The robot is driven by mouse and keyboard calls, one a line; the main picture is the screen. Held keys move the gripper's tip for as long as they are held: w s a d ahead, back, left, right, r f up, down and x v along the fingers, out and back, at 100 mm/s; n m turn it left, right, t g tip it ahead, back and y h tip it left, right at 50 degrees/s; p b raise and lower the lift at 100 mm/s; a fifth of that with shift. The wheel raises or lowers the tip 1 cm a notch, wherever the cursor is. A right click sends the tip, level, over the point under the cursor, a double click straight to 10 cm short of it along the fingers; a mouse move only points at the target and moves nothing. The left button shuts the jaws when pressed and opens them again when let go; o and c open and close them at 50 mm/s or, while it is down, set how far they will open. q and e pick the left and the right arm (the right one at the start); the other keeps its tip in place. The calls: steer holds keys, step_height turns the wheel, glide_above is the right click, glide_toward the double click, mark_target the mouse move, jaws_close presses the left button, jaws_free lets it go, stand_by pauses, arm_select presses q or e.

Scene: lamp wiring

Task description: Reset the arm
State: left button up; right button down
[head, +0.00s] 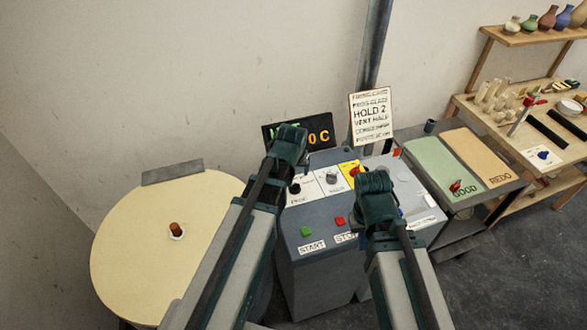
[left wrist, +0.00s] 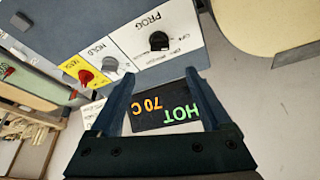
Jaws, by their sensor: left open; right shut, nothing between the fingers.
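In the head view both of my arms reach forward over a grey control cabinet (head: 318,262). My left gripper (left wrist: 162,82) is open in the left wrist view, with nothing between its fingers. A black display reading HOT 70C (left wrist: 165,118) shows beyond the gap between them. In the head view my left wrist covers part of this display (head: 320,132), and its fingers are hidden. My right gripper (head: 372,182) is shut and empty above the right part of the panel, near a red knob (head: 354,170) on a yellow label. I cannot tell whether it touches anything.
The panel has a black PROG knob (left wrist: 159,41), a grey HOLD knob (left wrist: 110,64), a green START button (head: 306,232) and a red button (head: 340,221). A round cream table (head: 125,250) stands left. Green GOOD (head: 430,160) and orange REDO (head: 480,160) mats lie right.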

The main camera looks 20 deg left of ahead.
arm_select(q)
steer(key=s+d+f+m+b, duration=0.1)
steer(key=s+d+f+b, duration=0.1)
steer(key=s, duration=0.1)
steer(key=s+d+f+m+g+b, duration=0.1)
steer(key=s+d+f+b, duration=0.1)
steer(key=s+d+f, duration=0.1)
steer(key=s+d+f+m+g+b, duration=0.1)
steer(key=s+d+f+b, duration=0.1)
steer(key=s+f, duration=0.1)
steer(key=shift+d+b, duration=0.2)
steer(key=shift+b, duration=0.15)
steer(key=s+d+f+m+g+b, duration=0.1)
steer(key=s, duration=0.2)
steer(key=s+d+f+m+b, duration=0.1)
steer(key=s+d+f+b, duration=0.1)
steer(key=s, duration=0.1)
steer(key=s+d+f+m+g+b, duration=0.1)
steer(key=s, duration=0.2)
steer(key=shift+d+f+g, duration=0.25)
steer(key=shift+g, duration=0.05)
steer(key=shift+s, duration=0.2)
stand_by(0.6)
